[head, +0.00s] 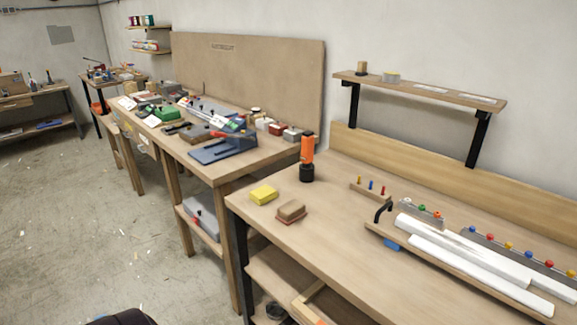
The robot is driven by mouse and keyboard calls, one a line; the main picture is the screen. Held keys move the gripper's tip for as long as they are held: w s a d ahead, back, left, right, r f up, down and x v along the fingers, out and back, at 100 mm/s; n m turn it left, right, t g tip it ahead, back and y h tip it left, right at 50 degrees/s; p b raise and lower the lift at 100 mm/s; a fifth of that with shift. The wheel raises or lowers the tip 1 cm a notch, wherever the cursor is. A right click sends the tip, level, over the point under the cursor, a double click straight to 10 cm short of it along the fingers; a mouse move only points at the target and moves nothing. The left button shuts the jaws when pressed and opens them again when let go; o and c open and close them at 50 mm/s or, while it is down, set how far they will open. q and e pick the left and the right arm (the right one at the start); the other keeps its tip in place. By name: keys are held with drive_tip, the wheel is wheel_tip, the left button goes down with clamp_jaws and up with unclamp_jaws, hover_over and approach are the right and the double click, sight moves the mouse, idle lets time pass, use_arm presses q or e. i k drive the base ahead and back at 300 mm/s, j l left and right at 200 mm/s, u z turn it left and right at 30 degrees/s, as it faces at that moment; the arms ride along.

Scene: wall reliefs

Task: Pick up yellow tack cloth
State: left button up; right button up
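The yellow tack cloth (263,194) is a small folded yellow block. It lies flat on the near workbench (334,245), close to its left front corner. A brown sanding-type block (291,210) with a reddish underside lies just right of it and nearer, apart from it. Neither of my grippers shows in the head view. A dark rounded shape at the bottom edge is only partly in view.
An orange and black cylinder (307,158) stands behind the cloth. White strips (480,273) lie in a wooden tray at the right. A wall shelf (420,89) overhangs the bench's back. A second bench (185,150) holds many tools. The floor at left is mostly clear.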

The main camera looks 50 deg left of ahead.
sight(264, 194)
drive_tip(key=u, duration=1.6)
